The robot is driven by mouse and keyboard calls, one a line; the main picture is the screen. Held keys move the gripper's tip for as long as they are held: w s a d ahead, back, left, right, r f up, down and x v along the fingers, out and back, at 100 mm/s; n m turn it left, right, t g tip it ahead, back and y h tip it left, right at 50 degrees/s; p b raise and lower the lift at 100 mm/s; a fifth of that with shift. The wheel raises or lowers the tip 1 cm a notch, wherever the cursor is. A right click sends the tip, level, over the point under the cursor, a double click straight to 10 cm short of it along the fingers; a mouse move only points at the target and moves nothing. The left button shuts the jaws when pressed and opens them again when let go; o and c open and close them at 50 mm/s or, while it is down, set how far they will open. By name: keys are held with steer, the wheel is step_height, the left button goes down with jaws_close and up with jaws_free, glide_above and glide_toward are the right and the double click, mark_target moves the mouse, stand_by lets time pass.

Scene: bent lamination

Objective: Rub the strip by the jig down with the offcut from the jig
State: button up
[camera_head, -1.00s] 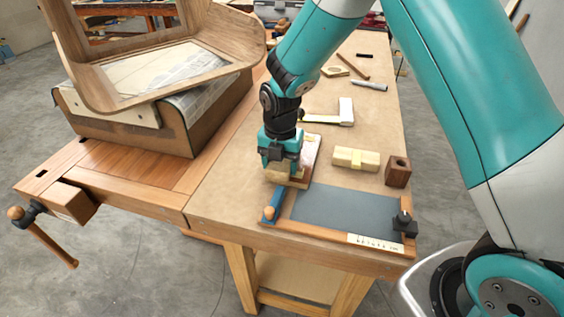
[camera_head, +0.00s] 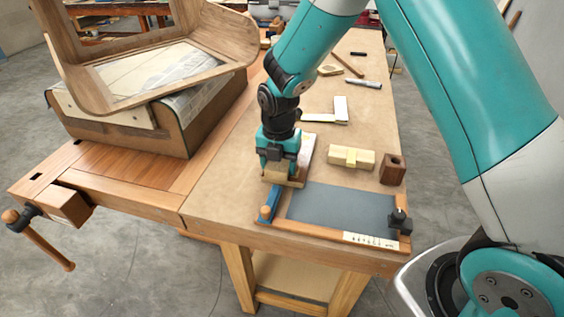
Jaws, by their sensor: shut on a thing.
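My gripper (camera_head: 276,167) points down over the bench, shut on a small wooden offcut (camera_head: 291,182). The jaws hide part of the offcut. A thin wooden strip (camera_head: 308,149) lies flat on the bench, running back from under the offcut. The offcut is at its near end; I cannot tell whether they touch. The jig (camera_head: 297,231) is a wood-framed board with a dark grey face at the bench's near edge. It has a blue bar (camera_head: 270,204) with a round wooden knob at its left and a black clamp (camera_head: 399,221) at its right.
A pale block with a yellow band (camera_head: 351,157) and a brown block with a hole (camera_head: 392,170) stand right of the strip. A square (camera_head: 340,110) and a marker (camera_head: 364,83) lie farther back. A large curved wooden form (camera_head: 160,85) stands on the left.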

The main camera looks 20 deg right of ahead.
steer(key=shift+w+a, duration=0.2)
steer(key=shift+a, duration=0.1)
steer(key=shift+s+d, duration=0.1)
steer(key=shift+d, duration=0.05)
steer(key=shift+s+d, duration=0.4)
steer(key=shift+d, duration=0.1)
steer(key=shift+a, duration=0.1)
steer(key=shift+w+a, duration=0.5)
steer(key=shift+a, duration=0.05)
steer(key=shift+s+d+p, duration=0.1)
steer(key=shift+p, duration=0.2)
steer(key=shift+s+d, duration=0.4)
steer(key=shift+d, duration=0.15)
